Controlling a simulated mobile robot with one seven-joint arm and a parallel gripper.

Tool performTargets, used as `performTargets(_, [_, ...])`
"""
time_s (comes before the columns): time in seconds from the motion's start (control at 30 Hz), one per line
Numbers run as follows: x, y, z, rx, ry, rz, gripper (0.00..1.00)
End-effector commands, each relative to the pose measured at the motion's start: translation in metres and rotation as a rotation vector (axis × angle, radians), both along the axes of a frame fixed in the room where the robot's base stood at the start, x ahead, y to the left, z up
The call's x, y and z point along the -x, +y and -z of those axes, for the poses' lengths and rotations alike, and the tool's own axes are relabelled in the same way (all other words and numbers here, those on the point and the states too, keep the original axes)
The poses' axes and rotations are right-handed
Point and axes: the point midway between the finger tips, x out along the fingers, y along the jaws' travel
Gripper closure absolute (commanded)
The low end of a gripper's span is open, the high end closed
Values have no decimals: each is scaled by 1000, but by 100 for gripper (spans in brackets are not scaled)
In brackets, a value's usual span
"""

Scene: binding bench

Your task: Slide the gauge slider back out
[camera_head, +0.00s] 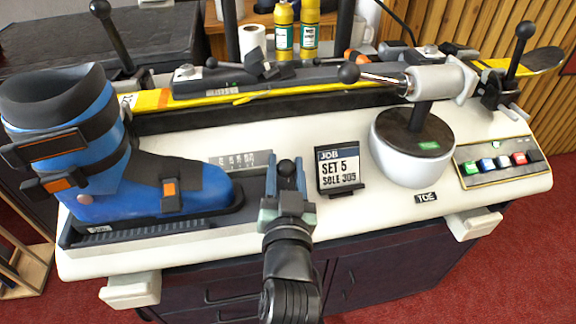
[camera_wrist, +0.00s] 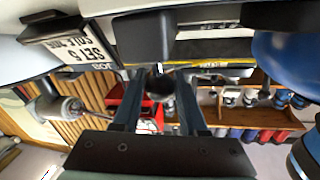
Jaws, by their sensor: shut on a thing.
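My gripper (camera_head: 287,178) is at the front middle of the bench, to the right of the boot's toe. It is shut on the gauge slider's dark round knob, which shows between the two fingers in the wrist view (camera_wrist: 158,87). The dark slider block (camera_wrist: 144,36) shows beyond the knob in that view. In the head view my gripper hides most of the slider. The blue ski boot (camera_head: 190,187) stands upright on the dark gauge bed (camera_head: 90,237) at the left. A gap shows between its toe and my gripper.
A job card (camera_head: 338,168) reading "SET 5, SOLE 305" stands just right of my gripper. A white-and-black dome (camera_head: 405,155) and a button panel (camera_head: 500,160) are farther right. A yellow ski (camera_head: 150,100) lies clamped along the back. A scale plate (camera_head: 240,160) lies behind the boot's toe.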

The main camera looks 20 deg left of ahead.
Motion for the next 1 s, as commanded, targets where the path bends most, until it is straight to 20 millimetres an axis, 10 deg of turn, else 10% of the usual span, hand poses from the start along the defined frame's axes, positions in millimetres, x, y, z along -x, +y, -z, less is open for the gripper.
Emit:
performTargets(0.2, [-5,-12,-2,4,-7,26,100])
performTargets(0.23, [-5,-12,-2,4,-7,26,54])
performTargets(0.37, [-4,-11,-2,3,-7,24,31])
performTargets(1.0, [40,-25,0,3,-2,17,29])
